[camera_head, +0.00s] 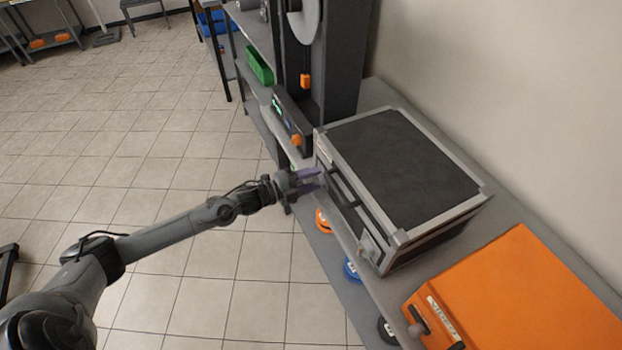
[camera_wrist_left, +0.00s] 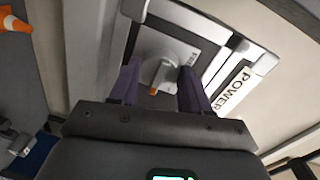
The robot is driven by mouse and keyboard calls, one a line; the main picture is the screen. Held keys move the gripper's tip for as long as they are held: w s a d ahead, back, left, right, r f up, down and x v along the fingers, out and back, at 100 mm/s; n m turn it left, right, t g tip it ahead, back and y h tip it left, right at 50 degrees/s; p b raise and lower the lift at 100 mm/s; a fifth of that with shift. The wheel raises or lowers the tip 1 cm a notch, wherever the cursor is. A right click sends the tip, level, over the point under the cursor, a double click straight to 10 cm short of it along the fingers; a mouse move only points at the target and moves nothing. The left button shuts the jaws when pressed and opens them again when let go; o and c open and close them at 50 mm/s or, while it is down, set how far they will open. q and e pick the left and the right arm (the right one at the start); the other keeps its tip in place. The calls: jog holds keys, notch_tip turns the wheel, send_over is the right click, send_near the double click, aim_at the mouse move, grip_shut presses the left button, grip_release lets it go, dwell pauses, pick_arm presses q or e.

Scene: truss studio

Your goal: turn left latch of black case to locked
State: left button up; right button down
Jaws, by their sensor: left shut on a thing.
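The black case (camera_head: 405,155) with silver edges lies on the shelf, its front with a dark handle (camera_head: 342,187) facing my arm. My left gripper (camera_head: 310,180) is at the left end of that front. In the left wrist view my purple fingers (camera_wrist_left: 160,74) stand on both sides of the grey left latch knob (camera_wrist_left: 157,70) and are shut on it. An orange mark shows on the knob's lower end. In the head view the gripper hides this latch; the right latch (camera_head: 369,246) is visible. My right gripper is not in view.
An orange case (camera_head: 525,295) lies to the right on the same shelf. A dark machine (camera_head: 335,70) stands at the left behind it. Open tiled floor lies to the left.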

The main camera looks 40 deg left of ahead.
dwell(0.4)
pick_arm(q)
jog(key=o, duration=1)
jog(key=shift+o, duration=0.2)
jog(key=p+v, duration=0.2)
jog(key=v, duration=0.8)
jog(key=shift+s+a+p, duration=0.2)
jog(key=shift+s+p, duration=0.1)
jog(key=shift+s, duration=0.1)
jog(key=shift+r, duration=0.15)
